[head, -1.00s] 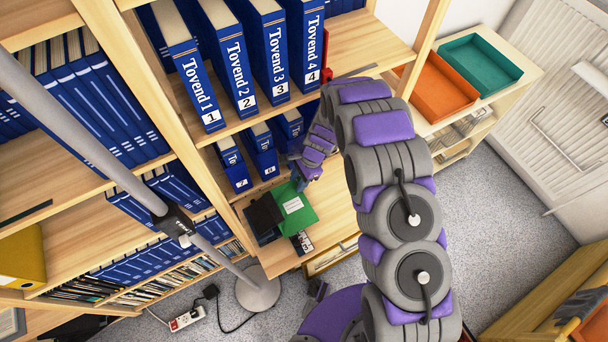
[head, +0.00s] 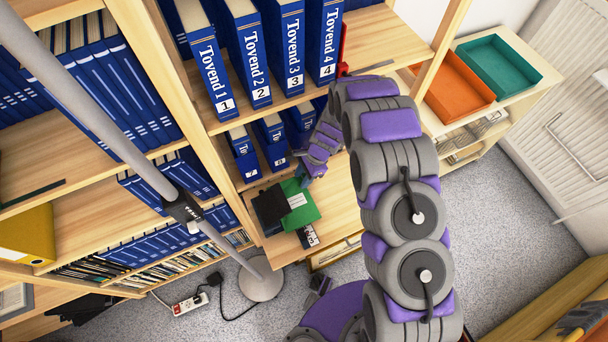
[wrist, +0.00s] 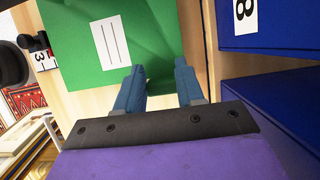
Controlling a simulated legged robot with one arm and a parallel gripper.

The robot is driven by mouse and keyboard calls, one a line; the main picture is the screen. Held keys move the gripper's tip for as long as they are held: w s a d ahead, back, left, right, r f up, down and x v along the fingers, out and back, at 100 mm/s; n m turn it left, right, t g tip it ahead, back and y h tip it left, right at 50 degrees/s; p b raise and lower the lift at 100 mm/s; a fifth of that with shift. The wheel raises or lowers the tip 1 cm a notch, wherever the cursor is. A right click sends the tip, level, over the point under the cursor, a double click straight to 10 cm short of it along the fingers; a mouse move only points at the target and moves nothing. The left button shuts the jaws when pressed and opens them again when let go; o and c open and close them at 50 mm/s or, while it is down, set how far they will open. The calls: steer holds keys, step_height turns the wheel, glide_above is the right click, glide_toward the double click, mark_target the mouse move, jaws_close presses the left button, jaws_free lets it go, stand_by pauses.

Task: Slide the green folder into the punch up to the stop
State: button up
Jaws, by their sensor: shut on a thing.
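The green folder (head: 304,213) lies flat on the wooden shelf in the head view, with a white label on it. The black punch (head: 268,208) stands at its left, and the folder's left edge meets or goes under it; how deep it sits is hidden. In the head view my gripper (head: 304,180) partly hides the folder's upper edge.
Blue binders (head: 272,145) stand close behind the folder; one marked 8 (wrist: 245,10) is near my gripper's right side. A lamp pole (head: 110,130) rises at the left. The shelf right of the folder is bare.

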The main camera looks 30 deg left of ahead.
mark_target(291, 187)
steer(key=shift+s+a, duration=0.5)
steer(key=shift+s, duration=0.15)
steer(key=shift+s+a, duration=0.45)
steer(key=shift+s, duration=0.2)
stand_by(0.4)
steer(key=o, duration=1.1)
steer(key=shift+r+p, duration=1.75)
steer(key=shift+r, duration=1.75)
steer(key=shift+r, duration=0.1)
